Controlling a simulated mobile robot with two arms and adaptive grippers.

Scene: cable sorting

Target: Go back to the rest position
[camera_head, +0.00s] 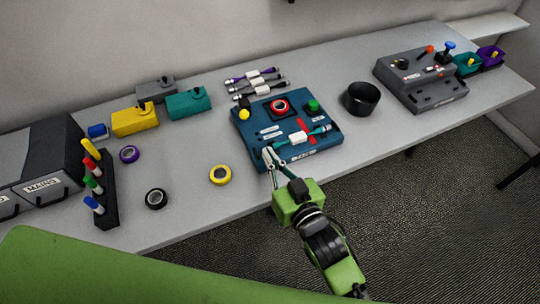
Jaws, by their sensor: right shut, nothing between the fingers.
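My right gripper (268,155) is at the front left edge of the blue station (254,162). Its fingers are together with nothing between them. A cable with teal ends and a white middle (297,138) lies across the front of the station, just right of my fingertips and apart from them as far as I can tell. The station also carries a red ring (280,106), a yellow button (244,114) and a green button (313,105). My left gripper is not in view.
Several cables (256,83) lie behind the station. A black cup (362,98) and a grey machine (421,80) stand to the right. Tape rolls (220,175) and a marker rack (106,190) are to the left. The table's front edge runs below my gripper.

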